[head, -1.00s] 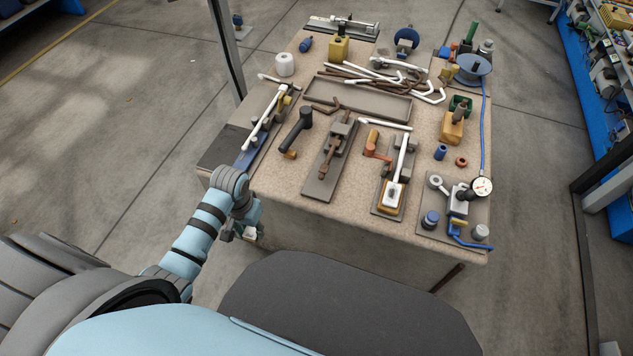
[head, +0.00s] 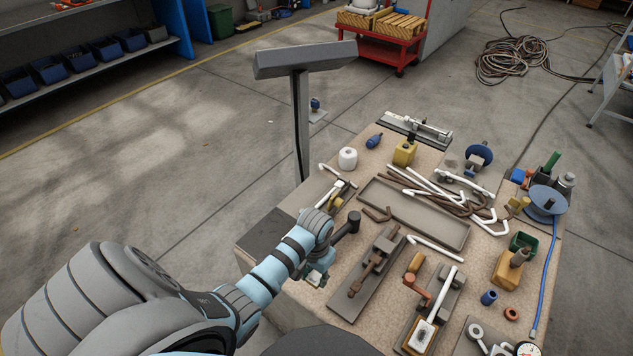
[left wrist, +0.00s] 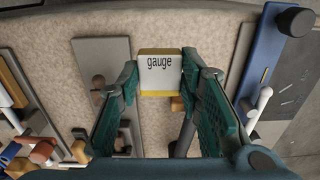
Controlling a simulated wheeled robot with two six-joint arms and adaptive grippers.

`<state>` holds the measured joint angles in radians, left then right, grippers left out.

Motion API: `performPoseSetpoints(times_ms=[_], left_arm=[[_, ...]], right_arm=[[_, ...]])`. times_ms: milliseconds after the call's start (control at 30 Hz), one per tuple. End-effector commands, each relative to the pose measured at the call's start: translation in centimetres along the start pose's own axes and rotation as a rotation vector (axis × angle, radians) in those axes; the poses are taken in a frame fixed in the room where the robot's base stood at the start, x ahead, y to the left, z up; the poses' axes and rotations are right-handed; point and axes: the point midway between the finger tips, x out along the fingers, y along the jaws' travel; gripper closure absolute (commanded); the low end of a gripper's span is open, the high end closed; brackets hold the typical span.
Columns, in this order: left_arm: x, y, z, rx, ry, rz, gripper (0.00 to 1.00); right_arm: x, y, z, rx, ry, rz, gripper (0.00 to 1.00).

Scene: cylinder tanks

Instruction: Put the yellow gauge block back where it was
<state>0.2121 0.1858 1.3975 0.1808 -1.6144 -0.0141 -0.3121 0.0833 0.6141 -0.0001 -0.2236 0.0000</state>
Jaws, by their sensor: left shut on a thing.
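My left gripper (head: 316,277) is over the front left part of the workbench in the head view. In the left wrist view the left gripper (left wrist: 160,90) is shut on the yellow gauge block (left wrist: 160,74). The block has a white face reading "gauge" and yellow edges, and sits between the fingertips above the bench top. In the head view the block is mostly hidden by the gripper. My right gripper is in neither view.
The workbench (head: 300,298) is crowded. A long grey tray (head: 440,236) lies mid-bench with white and brown rods behind it. A dark plate with a brown clamp (head: 372,268) is right of my gripper. A yellow container (head: 404,153) and white roll (head: 347,158) stand farther back.

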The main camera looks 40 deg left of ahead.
Motion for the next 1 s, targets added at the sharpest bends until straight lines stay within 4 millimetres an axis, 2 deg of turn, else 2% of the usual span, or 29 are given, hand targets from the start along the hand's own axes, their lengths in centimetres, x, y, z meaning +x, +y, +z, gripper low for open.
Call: performPoseSetpoints(times_ms=[33,400,767,800,833,1000], left_arm=[[2.1,0.1,-0.1,-0.001,-0.001,0.002,0.98],[8.3,-0.1,-0.1,-0.003,0.001,0.000,0.98],[8.6,-0.1,-0.1,-0.003,0.002,0.000,0.98],[8.6,-0.1,-0.1,-0.003,0.002,0.000,0.62],[8.5,-0.1,-0.1,-0.003,0.002,0.000,0.59],[8.5,-0.1,-0.1,-0.003,0.002,0.000,0.59]], right_arm=[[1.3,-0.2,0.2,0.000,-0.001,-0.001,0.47],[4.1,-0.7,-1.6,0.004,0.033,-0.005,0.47],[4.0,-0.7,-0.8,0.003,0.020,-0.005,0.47],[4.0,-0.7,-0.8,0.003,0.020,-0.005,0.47],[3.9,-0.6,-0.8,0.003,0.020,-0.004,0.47],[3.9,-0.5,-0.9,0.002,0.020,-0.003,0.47]])
